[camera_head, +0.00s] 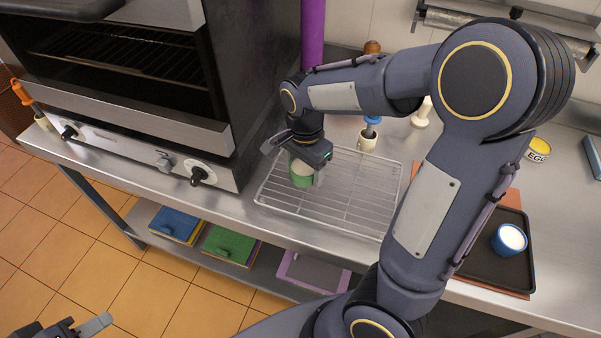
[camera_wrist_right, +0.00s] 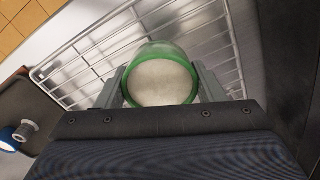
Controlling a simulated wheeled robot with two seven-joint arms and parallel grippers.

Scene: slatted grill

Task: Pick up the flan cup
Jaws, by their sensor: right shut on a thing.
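A green flan cup (camera_head: 300,174) with a pale filling is at the left part of the wire rack (camera_head: 345,205) in the head view. My right gripper (camera_head: 303,170) comes down over it and is shut on it. In the right wrist view the cup (camera_wrist_right: 161,82) sits between the two fingers of my right gripper (camera_wrist_right: 161,88), one on each side. I cannot tell whether the cup touches the rack. My left gripper (camera_head: 88,328) is at the bottom left, over the floor; its fingers are only partly in view.
A dark oven (camera_head: 225,80) stands just left of the rack. A black tray (camera_head: 490,265) with a blue cup (camera_head: 509,240) lies at the right. My right arm covers the middle of the counter.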

